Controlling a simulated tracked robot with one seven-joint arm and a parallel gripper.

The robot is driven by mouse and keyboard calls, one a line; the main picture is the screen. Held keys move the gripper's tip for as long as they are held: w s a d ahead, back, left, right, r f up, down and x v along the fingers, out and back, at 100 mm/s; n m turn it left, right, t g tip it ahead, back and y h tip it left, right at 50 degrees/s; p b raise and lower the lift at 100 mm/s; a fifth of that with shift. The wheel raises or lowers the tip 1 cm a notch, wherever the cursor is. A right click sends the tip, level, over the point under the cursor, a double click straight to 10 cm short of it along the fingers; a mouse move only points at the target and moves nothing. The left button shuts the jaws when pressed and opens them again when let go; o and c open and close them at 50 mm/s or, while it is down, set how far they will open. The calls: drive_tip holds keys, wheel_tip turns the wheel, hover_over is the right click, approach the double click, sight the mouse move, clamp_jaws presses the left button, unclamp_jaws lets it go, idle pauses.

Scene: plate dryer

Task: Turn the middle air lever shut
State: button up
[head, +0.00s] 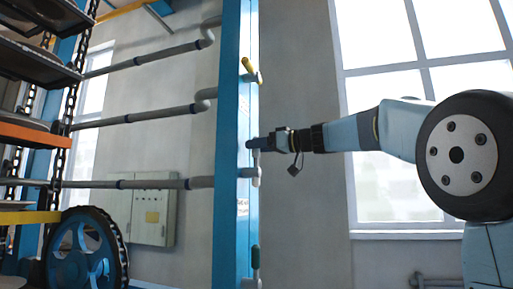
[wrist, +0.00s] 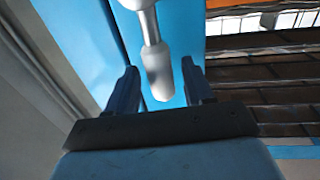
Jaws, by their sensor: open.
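The middle air lever (head: 255,159) is on the blue column in the head view, with its upper end beside my gripper (head: 251,145). In the wrist view the pale grey lever handle (wrist: 158,75) comes down from the top and its rounded end lies between the two dark fingers of my gripper (wrist: 160,68). The fingers are open, with a gap seen on both sides of the handle. I see no clear contact.
A yellow-handled lever (head: 249,66) is higher on the blue column (head: 232,120), and a dark-handled lever (head: 255,257) is lower. Grey pipes (head: 150,115) run left to the chain-hung racks (head: 35,62). A grey cabinet (head: 153,210) stands behind.

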drive_tip(key=shift+w+a, duration=0.25)
drive_tip(key=shift+a, duration=0.3)
drive_tip(key=shift+c, duration=0.4)
clamp_jaws()
